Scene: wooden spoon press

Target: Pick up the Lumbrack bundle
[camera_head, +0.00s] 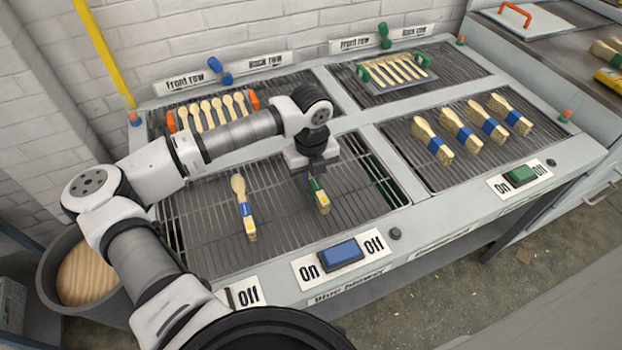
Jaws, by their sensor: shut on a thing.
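My gripper (316,178) points down over the front left grill and is shut on a green-banded wooden spoon bundle (322,200) with a yellow label. Its upper part is hidden behind my gripper. I cannot tell whether the bundle touches the grill bars. A second spoon bundle (245,208), with a blue band and a yellow label, lies on the same grill to the left. The lettering on both labels is too small to read, so I cannot tell which is the Lumbrack bundle.
Several blue-banded bundles (463,137) lie on the front right grill (430,182). Spoons in racks (395,73) stand on the back grills. A blue On/Off switch (341,252) and a green one (522,174) sit on the front edge. Bare bars surround the held bundle.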

